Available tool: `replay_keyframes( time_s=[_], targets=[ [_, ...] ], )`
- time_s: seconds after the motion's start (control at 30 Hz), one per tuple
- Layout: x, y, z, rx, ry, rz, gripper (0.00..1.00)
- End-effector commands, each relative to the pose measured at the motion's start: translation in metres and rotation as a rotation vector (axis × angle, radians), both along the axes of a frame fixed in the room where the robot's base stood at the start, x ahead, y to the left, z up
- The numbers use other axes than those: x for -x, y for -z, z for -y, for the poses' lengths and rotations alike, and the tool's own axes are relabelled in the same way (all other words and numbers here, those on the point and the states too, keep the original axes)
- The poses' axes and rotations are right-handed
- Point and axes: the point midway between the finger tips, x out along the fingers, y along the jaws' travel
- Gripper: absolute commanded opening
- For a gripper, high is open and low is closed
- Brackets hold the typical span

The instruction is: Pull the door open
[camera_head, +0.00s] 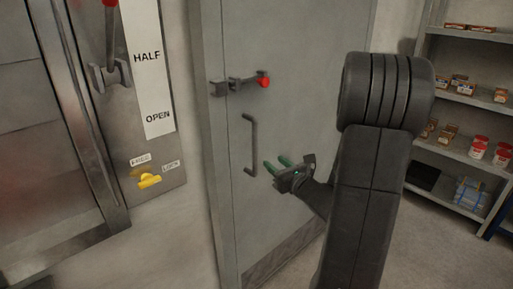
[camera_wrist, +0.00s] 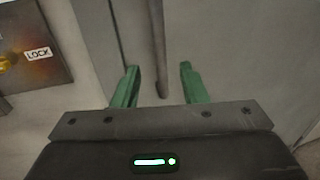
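The grey door (camera_head: 305,60) stands in the middle of the head view and looks closed in its frame. It has a vertical bar handle (camera_head: 252,145) and, above that, a latch with a red knob (camera_head: 263,80). My gripper (camera_head: 277,166) is just right of the handle's lower part, its green fingers pointing toward the door.
Left of the door is a panel with a HALF/OPEN label strip (camera_head: 147,70), a red-knobbed lever (camera_head: 110,60) and a yellow knob (camera_head: 149,181). Shelves (camera_head: 465,140) with boxes and cans stand at the right.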

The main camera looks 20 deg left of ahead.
Motion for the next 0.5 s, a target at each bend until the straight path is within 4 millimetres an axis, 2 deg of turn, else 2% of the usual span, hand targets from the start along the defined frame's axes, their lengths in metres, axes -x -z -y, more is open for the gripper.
replay_keyframes(
  time_s=[0.5],
  targets=[
    [-0.055,-0.001,-0.086,0.003,-0.005,0.001,0.39]
  ],
)
